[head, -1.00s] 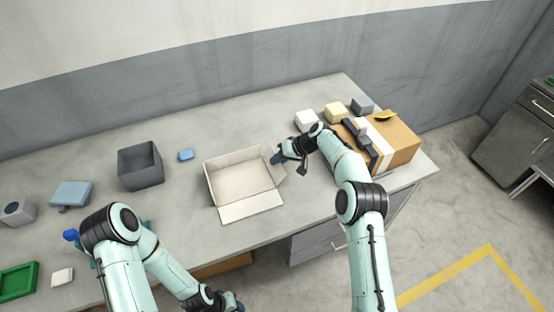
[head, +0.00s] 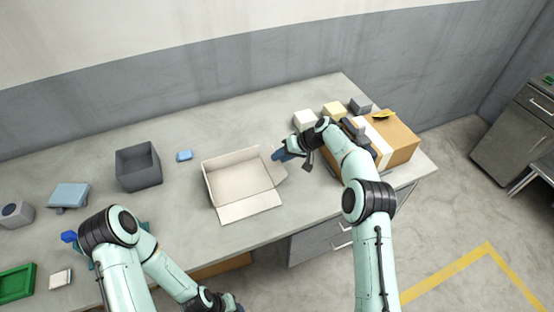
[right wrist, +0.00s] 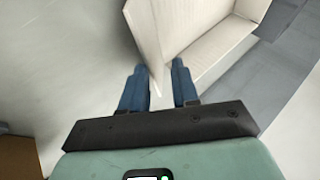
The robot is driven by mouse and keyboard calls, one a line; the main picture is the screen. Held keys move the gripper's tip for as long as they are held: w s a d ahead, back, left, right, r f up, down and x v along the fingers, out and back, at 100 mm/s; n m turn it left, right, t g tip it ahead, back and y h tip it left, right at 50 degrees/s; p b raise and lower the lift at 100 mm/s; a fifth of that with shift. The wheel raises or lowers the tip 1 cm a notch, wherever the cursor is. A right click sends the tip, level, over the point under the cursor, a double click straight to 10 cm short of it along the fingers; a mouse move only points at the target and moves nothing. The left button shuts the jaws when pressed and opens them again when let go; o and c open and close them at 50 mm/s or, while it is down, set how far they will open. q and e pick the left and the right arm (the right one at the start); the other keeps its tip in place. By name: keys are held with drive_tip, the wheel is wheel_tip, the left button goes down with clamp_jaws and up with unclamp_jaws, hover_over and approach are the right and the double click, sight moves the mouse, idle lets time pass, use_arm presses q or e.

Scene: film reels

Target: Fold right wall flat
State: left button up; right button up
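An open cream cardboard box (head: 243,211) sits on the grey table, with its front flap folded outward toward me. A flap at its right side (head: 281,176) slants outward.
A dark grey bin (head: 138,170) and a small blue block (head: 184,156) stand left of the box. A brown carton (head: 398,142) and several small blocks are at the right end, near my right arm. A green tray (head: 17,282) lies at the far left.

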drive_tip(key=v, duration=1)
drive_tip(key=shift+d+r, duration=0.1)
drive_tip(key=shift+d, duration=0.05)
